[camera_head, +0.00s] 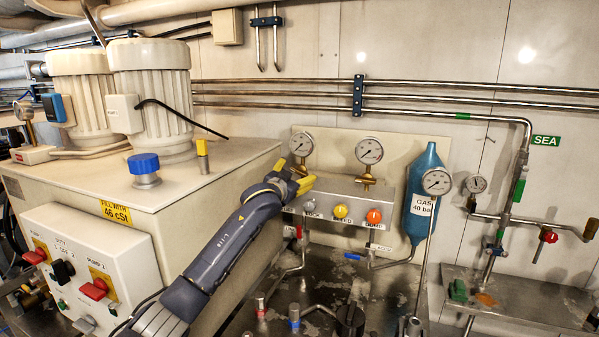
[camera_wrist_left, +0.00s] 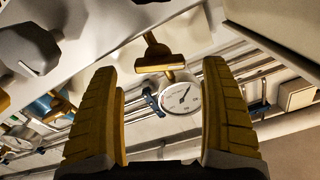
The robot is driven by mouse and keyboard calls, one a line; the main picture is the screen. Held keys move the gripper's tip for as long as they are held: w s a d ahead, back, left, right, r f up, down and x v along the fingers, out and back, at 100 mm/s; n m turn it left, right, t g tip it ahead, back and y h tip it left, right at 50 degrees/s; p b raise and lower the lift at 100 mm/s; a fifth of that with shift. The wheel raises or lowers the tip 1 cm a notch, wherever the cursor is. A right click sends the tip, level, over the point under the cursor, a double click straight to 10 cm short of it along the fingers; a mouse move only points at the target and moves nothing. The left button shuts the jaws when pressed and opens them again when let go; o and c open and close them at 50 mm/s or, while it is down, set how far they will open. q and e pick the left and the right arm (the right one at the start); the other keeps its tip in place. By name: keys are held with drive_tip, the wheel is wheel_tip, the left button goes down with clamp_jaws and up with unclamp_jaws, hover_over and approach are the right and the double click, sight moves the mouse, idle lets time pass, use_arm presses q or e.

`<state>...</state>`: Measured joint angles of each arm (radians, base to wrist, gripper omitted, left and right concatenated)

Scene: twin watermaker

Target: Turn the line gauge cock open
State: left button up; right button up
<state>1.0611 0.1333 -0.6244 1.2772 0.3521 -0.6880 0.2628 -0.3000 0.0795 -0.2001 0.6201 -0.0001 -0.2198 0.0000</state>
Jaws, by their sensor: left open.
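In the head view my left gripper (camera_head: 301,177), with yellow fingers, is at the left end of the grey manifold block, just below the left round gauge (camera_head: 302,143). It hides whatever fitting is under that gauge. In the left wrist view the gripper (camera_wrist_left: 160,70) is open, its fingers spread either side of a brass T-shaped cock handle (camera_wrist_left: 155,62). A white-faced gauge (camera_wrist_left: 180,94) shows beyond the handle. Nothing is held; I cannot tell any contact. A second gauge (camera_head: 369,150) has a brass cock (camera_head: 367,178) under it. My right gripper is not in view.
The manifold block (camera_head: 345,188) carries grey, yellow (camera_head: 341,211) and orange (camera_head: 374,216) knobs. A blue gas bottle (camera_head: 426,165) with a gauge (camera_head: 437,182) stands to the right. A large cream tank (camera_head: 220,165) with motors fills the left, beside my arm.

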sight(298, 171)
use_arm(q)
drive_tip(key=shift+x, duration=1.65)
drive_tip(key=shift+c, duration=0.3)
drive_tip(key=c, duration=1.1)
drive_tip(key=shift+m, duration=0.8)
drive_tip(key=o, duration=1.2)
drive_tip(key=shift+c, duration=0.2)
